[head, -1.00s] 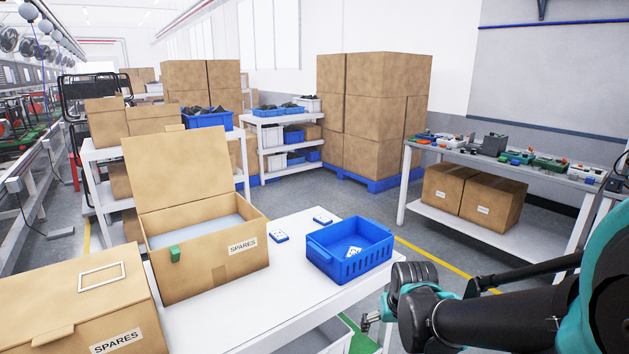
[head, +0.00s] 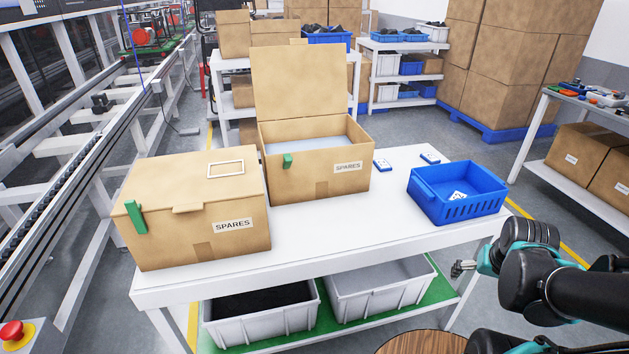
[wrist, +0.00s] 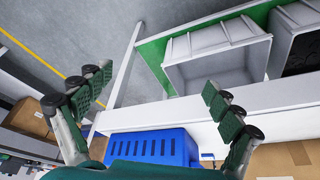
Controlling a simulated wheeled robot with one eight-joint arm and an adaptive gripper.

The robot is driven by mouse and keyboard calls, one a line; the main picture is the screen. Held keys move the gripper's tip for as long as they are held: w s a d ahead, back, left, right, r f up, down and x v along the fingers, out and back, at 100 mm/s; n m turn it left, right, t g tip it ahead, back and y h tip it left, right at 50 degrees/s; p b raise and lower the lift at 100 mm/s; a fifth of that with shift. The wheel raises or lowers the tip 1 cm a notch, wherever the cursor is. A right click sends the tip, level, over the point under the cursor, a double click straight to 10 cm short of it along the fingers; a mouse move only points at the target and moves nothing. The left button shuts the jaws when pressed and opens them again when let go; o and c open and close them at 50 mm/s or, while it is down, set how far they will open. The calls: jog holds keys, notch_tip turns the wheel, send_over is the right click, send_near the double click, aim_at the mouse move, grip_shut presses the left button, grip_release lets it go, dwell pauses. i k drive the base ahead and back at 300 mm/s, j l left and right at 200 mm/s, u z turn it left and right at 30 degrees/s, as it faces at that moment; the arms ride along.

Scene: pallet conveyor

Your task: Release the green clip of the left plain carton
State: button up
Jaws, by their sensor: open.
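The left plain carton (head: 190,228) stands on the white table with its lid shut. It has a SPARES label on the front and a white frame outline on the lid. Its green clip (head: 136,216) sits at the front left, over the lid's edge and down the front. A second carton (head: 318,180) behind it to the right has its lid raised, and a green clip (head: 287,160) is on its front wall. My gripper (head: 462,268) is off the table's right front side, far from both cartons. In the wrist view my gripper (wrist: 158,100) is open and empty.
A blue basket (head: 440,206) with a white card inside stands on the table's right. Grey bins (head: 262,315) sit on the shelf below. The table's front strip is clear.

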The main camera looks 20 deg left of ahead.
aim_at(132, 208)
jog(key=u, duration=2.4)
jog(key=i+l, duration=0.15)
jog(key=i, duration=0.15)
